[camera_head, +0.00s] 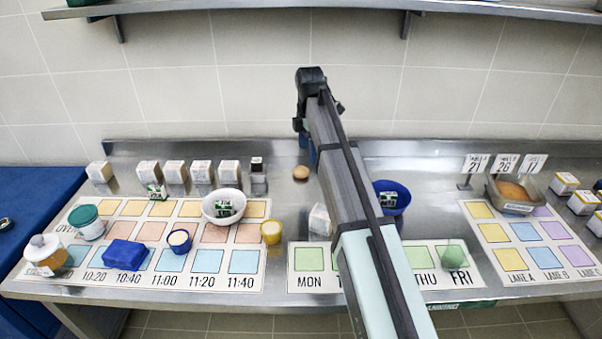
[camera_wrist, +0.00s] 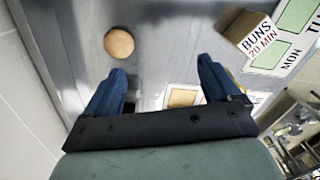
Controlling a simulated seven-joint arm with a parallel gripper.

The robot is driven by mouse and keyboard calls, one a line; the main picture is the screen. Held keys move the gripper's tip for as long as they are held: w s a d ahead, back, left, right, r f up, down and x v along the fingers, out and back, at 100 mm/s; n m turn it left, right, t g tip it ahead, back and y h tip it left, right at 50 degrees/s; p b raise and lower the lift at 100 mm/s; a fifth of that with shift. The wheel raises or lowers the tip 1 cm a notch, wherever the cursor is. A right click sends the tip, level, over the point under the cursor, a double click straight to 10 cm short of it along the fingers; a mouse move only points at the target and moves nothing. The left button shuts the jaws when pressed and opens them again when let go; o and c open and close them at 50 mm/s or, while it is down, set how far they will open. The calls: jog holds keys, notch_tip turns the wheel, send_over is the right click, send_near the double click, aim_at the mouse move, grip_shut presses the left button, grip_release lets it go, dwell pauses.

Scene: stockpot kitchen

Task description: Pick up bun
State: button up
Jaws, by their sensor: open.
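The bun (camera_head: 300,172) is a small round tan-brown thing on the steel counter, near the back, left of my arm. It also shows in the wrist view (camera_wrist: 119,42), at the upper left, beyond the fingertips and left of the gap between them. My gripper (camera_wrist: 162,75) has two blue fingers spread apart with nothing between them. In the head view the gripper is mostly hidden behind my arm. A box labelled "BUNS 20 MIN" (camera_wrist: 247,32) stands at the upper right of the wrist view, apart from the bun.
A white bowl (camera_head: 222,206) and a yellow cup (camera_head: 271,232) stand left of the bun on the counter. A blue bowl (camera_head: 403,200) stands right of my arm. Several small boxes line the back left. The counter around the bun is clear.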

jog(key=w+a, duration=0.2)
jog(key=w, duration=0.4)
send_over(302, 168)
jog(key=shift+t, duration=0.3)
jog(key=f, duration=0.7)
jog(key=shift+s+a+f, duration=0.1)
jog(key=shift+s, duration=0.15)
jog(key=shift+w+f, duration=0.15)
jog(key=shift+f, duration=1.35)
jog(key=shift+w+f, duration=0.15)
jog(key=shift+f, duration=1.3)
jog(key=shift+c, duration=0.2)
jog(key=c, duration=1.1)
